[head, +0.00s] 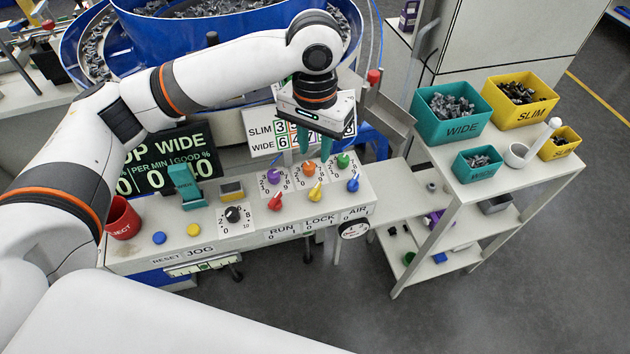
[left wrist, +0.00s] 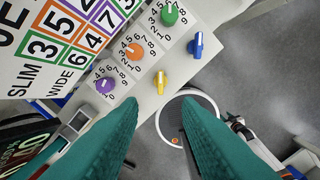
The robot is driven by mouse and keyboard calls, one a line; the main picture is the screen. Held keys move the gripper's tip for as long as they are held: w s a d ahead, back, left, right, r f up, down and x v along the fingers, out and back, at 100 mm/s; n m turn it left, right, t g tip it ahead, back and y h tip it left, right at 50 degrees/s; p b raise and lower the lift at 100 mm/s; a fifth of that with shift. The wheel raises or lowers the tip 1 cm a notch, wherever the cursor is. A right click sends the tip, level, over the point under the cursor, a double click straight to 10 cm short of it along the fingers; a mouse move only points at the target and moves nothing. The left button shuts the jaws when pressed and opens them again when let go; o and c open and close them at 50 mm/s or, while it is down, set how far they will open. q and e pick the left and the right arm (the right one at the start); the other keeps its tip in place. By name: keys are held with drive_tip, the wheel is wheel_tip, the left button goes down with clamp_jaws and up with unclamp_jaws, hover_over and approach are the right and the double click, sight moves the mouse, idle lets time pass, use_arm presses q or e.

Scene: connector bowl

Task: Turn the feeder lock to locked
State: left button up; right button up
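The feeder lock is the small yellow knob (head: 315,193) above the LOCK label (head: 320,220) on the white control panel; its handle is tilted in the head view, and its exact setting is too small to tell. It also shows in the left wrist view (left wrist: 160,82), just beyond and between my fingertips. My left gripper (head: 315,147) has teal fingers pointing down, apart and empty, above the panel and behind the knob in the head view. In the left wrist view the open fingers (left wrist: 157,110) do not touch the knob. My right gripper is not in view.
A red RUN knob (head: 275,200) and a blue AIR knob (head: 353,184) flank the lock. Purple (head: 273,176), orange (head: 309,169) and green (head: 343,160) dials sit behind. A number sign (head: 262,140) stands behind them. A shelf with bins (head: 455,130) is at right.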

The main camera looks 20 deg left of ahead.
sight(315, 188)
use_arm(q)
wheel_tip(315, 188, down, 12)
drive_tip(key=shift+r, duration=0.2)
clamp_jaws()
